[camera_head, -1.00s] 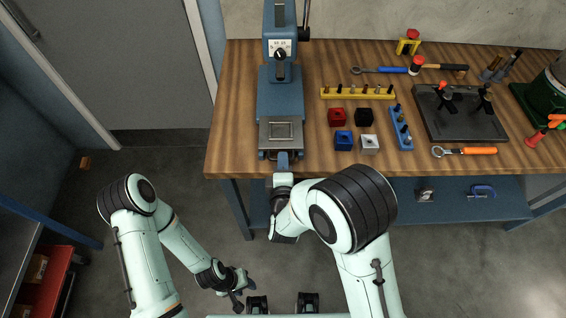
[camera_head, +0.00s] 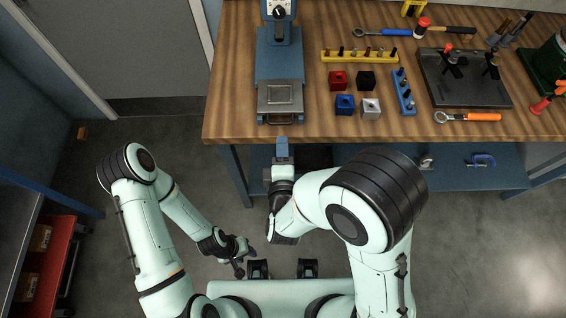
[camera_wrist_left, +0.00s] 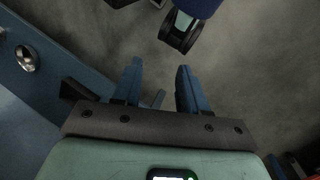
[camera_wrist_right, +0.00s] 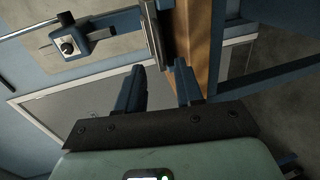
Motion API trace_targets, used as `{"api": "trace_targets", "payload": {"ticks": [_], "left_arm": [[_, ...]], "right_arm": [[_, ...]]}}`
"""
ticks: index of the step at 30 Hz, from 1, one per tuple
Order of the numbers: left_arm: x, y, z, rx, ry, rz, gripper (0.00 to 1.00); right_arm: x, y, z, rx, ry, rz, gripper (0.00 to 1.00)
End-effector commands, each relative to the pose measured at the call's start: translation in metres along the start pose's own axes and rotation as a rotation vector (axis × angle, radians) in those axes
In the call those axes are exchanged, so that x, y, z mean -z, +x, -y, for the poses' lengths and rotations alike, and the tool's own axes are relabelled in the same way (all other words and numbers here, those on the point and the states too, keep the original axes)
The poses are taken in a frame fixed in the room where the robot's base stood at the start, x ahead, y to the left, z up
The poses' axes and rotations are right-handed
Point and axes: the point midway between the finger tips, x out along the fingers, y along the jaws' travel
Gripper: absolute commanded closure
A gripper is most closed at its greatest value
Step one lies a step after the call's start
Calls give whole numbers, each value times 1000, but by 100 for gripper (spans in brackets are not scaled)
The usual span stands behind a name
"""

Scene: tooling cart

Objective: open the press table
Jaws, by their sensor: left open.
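The blue press (camera_head: 280,55) stands on the workbench at the upper left of the head view. Its press table, a grey metal plate (camera_head: 280,97), lies forward of the press column, with a dark handle (camera_head: 280,121) on its front. My right gripper (camera_head: 282,141) is at the bench's front edge, just short of the handle and apart from it. In the right wrist view its fingers (camera_wrist_right: 162,85) are apart with nothing between them. My left gripper (camera_head: 241,257) hangs low over the floor, left of the right arm. Its fingers (camera_wrist_left: 157,82) are open and empty.
The wooden workbench (camera_head: 235,110) holds coloured blocks (camera_head: 344,104), a yellow peg rack (camera_head: 358,56), a blue rack (camera_head: 404,92), a dark fixture plate (camera_head: 463,88) and wrenches to the right. A red cart (camera_head: 38,258) stands at the far left. The floor before the bench is clear.

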Motion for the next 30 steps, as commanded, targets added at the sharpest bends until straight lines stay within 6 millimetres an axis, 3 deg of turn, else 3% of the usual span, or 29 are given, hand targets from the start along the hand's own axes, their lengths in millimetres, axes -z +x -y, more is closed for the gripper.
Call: {"api": "trace_targets", "payload": {"ticks": [1, 3, 12, 19, 30], "left_arm": [[-6, 20, 9, 4, -4, 11, 57], [-10, 33, 15, 6, -7, 18, 57], [-9, 76, 30, 6, -9, 13, 57], [-4, 92, 34, 5, -9, 0, 57], [-3, 93, 35, 4, -8, -3, 57]], "right_arm": [[0, -5, 7, -3, 13, 2, 64], [0, -12, 8, -3, 12, 2, 64], [1, -35, 6, -8, 10, 5, 64], [0, -44, 4, -3, 8, 2, 64], [0, -47, 2, -1, 5, 2, 64]]}}
